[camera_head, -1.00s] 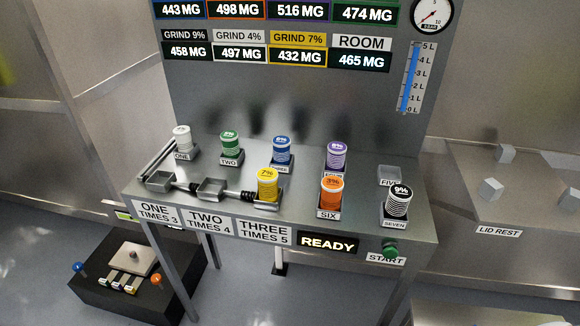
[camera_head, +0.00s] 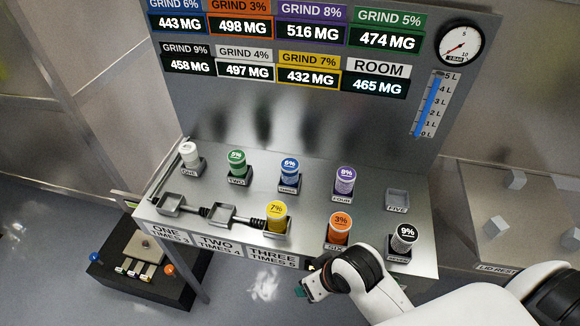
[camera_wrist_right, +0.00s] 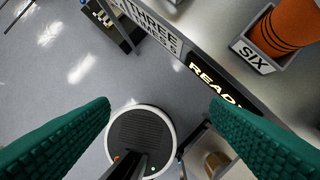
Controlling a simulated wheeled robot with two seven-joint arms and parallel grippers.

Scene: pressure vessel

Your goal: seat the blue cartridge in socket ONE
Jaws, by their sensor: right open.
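The blue cartridge (camera_head: 289,170), marked 6%, stands upright in the back-row holder labelled THREE in the head view. The back-row holder ONE (camera_head: 187,172) bears a white cartridge (camera_head: 190,154). In front, the tray above the ONE TIMES 3 label (camera_head: 168,234) is an empty square socket (camera_head: 171,205). My right gripper (camera_head: 313,288) is open and empty, off the bench's front edge, below and right of the blue cartridge and apart from it. Its green fingers (camera_wrist_right: 160,125) stand wide apart in the wrist view, over the floor. My left gripper is out of view.
A middle tray (camera_head: 220,217) is empty; a yellow cartridge (camera_head: 276,216) stands in the third. Green (camera_head: 237,161), purple (camera_head: 345,181), orange (camera_head: 340,228) and black-and-white (camera_head: 404,237) cartridges stand in holders. Holder FIVE (camera_head: 397,199) is empty.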

